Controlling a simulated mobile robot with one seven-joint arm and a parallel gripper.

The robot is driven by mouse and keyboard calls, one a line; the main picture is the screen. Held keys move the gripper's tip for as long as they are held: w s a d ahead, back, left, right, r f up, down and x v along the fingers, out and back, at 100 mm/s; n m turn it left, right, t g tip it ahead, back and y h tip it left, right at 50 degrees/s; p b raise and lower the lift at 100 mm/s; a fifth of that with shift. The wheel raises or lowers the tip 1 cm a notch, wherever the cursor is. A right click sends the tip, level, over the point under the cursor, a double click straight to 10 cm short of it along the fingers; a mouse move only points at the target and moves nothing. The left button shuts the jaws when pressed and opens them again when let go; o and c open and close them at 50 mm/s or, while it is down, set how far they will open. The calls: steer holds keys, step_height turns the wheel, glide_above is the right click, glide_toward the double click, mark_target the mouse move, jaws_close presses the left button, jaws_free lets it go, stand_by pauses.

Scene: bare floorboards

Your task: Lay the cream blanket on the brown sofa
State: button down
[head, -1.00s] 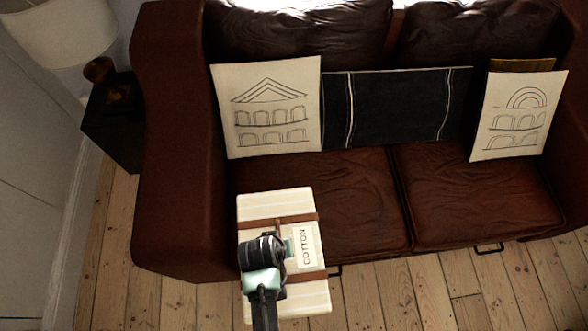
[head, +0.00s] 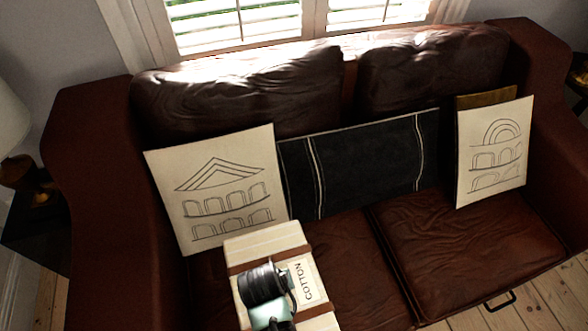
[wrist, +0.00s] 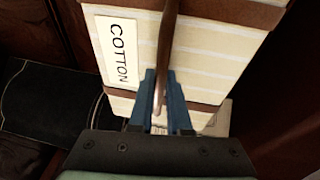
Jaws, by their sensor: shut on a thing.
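The cream blanket (head: 270,241) is a folded, striped bundle with brown straps and a COTTON label. My gripper (wrist: 161,112) is shut on a brown strap of the blanket (wrist: 215,50) in the wrist view. In the head view my wrist covers part of the blanket, and my fingertips are hidden. The brown leather sofa (head: 465,240) fills most of the head view. The blanket appears in front of or over its left seat; I cannot tell whether it touches the seat.
A cream arch-print cushion (head: 218,185) leans at the left of the sofa, a long black cushion (head: 365,160) in the middle, a similar print cushion (head: 492,152) at the right, with a mustard one (head: 486,100) behind. The right seat is clear. A lamp (head: 14,120) stands at left.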

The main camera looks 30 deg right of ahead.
steer(key=shift+w+d+f+b, duration=0.2)
steer(key=shift+d+f+b, duration=0.15)
steer(key=shift+d, duration=0.15)
step_height(320, 180, down, 10)
steer(key=b, duration=0.2)
steer(key=shift+d+r+b, duration=0.1)
steer(key=shift+r+b, duration=0.15)
steer(key=shift+b, duration=0.05)
steer(key=shift+f, duration=0.15)
steer(key=c, duration=0.9)
jaws_free()
steer(key=shift+o, duration=0.2)
